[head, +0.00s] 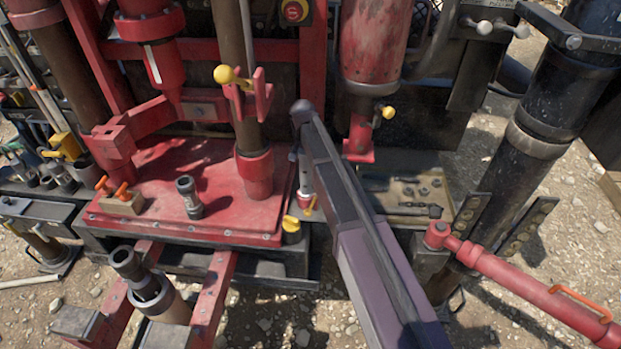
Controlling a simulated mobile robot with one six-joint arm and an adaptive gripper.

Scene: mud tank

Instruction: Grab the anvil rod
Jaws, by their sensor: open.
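I cannot tell for sure which piece is the anvil rod. A short dark stepped cylinder (188,197) stands upright on the red deck (160,215). A similar dark metal piece (130,266) sits tilted in a tan and grey holder at the lower left. A brown vertical rod (249,137) rises from a red collar on the deck, beside a yellow-knobbed lever (229,76). My grey-purple arm link crosses the middle from the bottom right up to a dark end above the deck's right edge. My gripper does not show.
A tray of small metal parts (415,190) lies right of my arm. A red bar (530,285) and a thick dark column (545,130) block the right side. Gravel shows below.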

